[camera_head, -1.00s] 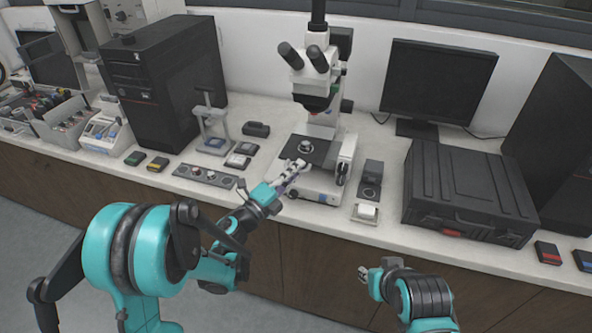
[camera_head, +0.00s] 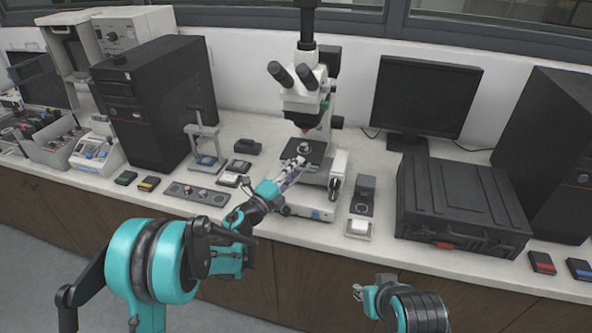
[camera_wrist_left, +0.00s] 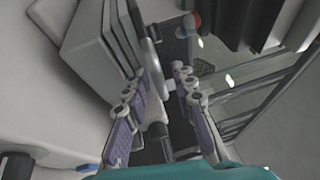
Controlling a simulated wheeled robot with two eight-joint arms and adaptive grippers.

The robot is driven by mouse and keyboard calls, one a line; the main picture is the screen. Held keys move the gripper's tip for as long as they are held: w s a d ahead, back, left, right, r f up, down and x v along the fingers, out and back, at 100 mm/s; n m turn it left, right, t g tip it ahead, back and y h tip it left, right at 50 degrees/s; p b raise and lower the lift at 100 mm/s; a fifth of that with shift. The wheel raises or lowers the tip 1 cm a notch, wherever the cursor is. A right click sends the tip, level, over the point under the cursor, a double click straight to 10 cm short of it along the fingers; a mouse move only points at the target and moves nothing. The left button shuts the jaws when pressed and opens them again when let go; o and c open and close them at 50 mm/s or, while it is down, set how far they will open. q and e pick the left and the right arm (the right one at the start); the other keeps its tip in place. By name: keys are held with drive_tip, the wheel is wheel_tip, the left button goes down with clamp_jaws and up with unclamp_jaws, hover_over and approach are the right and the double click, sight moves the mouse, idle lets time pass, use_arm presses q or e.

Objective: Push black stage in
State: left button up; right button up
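The black stage (camera_head: 312,150) is the flat dark plate under the white microscope's (camera_head: 312,100) lens, with a small round metal piece (camera_head: 303,147) on it. My left gripper (camera_head: 294,170) is at the stage's front left edge; whether it touches is unclear. In the left wrist view its two jointed fingers (camera_wrist_left: 160,88) stand apart, with a pale grey bar and a dark surface between and beyond them. I cannot tell whether they touch the bar. My right gripper (camera_head: 360,292) hangs in front of the bench, away from the microscope; its fingers are too small to judge.
A black case (camera_head: 455,205) and a monitor (camera_head: 425,95) stand right of the microscope. A small black device (camera_head: 363,193) and a white block (camera_head: 359,228) sit just right of its base. A small stand (camera_head: 205,150) and a grey strip (camera_head: 195,193) lie left.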

use_arm(q)
drive_tip(key=v, duration=1.2)
idle(0.3)
drive_tip(key=s+a+r+n+t+y, duration=0.25)
drive_tip(key=a+r+n+y, duration=0.75)
drive_tip(key=a+n+y, duration=0.6)
drive_tip(key=s+d+f+n+g+h, duration=0.1)
drive_tip(key=s+f+n+g, duration=0.4)
drive_tip(key=s, duration=0.7)
drive_tip(key=s+d+f+n+g+h, duration=0.2)
drive_tip(key=s+f+n+g, duration=0.3)
drive_tip(key=s+f, duration=0.4)
drive_tip(key=s+n, duration=0.1)
drive_tip(key=s, duration=0.2)
drive_tip(key=shift+s+f, duration=0.15)
drive_tip(key=shift+f, duration=0.15)
